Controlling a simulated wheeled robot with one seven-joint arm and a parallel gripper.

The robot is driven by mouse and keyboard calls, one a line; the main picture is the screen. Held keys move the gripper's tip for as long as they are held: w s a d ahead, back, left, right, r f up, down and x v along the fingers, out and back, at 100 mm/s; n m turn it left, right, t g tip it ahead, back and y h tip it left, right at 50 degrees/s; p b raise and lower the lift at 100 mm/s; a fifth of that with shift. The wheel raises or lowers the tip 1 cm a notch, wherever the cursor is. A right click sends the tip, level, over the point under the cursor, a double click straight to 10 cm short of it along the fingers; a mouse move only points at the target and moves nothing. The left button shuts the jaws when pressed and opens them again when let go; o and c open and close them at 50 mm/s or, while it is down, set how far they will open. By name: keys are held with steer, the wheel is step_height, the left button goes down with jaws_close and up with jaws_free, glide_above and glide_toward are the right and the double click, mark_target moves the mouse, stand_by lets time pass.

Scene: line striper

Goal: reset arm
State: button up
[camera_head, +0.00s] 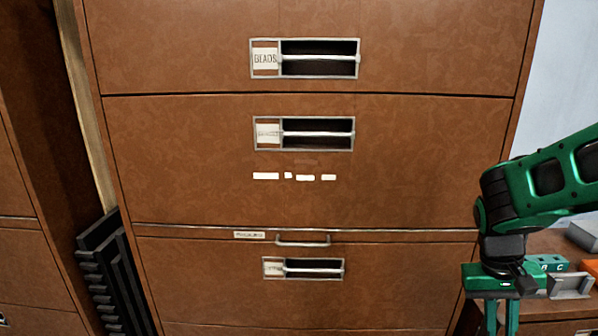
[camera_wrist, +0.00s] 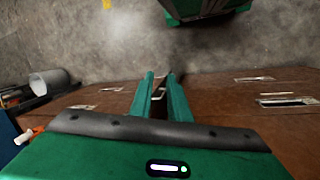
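My green and black arm (camera_head: 545,180) reaches in from the right edge in the head view and bends down at its wrist. My gripper (camera_head: 501,318) points downward beside the cabinet's lower right side, its fingertips cut off by the bottom edge. In the wrist view my gripper (camera_wrist: 161,80) shows two green fingers with a narrow gap between them. I see nothing held in the gap; a pale handle-like piece shows through it, and I cannot tell how far beyond the fingers it lies.
A brown drawer cabinet (camera_head: 300,205) with metal label handles fills the middle, its drawers looking closed. Black slatted pieces (camera_head: 110,270) stand at its left. A low brown cabinet (camera_head: 560,245) with small items is behind my gripper. The wrist view shows grey floor (camera_wrist: 120,45).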

steer(key=s+r+m+t+y, duration=0.1)
steer(key=s+r, duration=0.1)
steer(key=s, duration=0.4)
steer(key=s+d+r+m+y, duration=0.1)
steer(key=s+r, duration=0.2)
steer(key=s, duration=0.3)
steer(key=shift+d+r+t+y, duration=0.15)
steer(key=shift+d+t+y, duration=0.15)
steer(key=shift+t, duration=0.1)
steer(key=shift+s, duration=0.1)
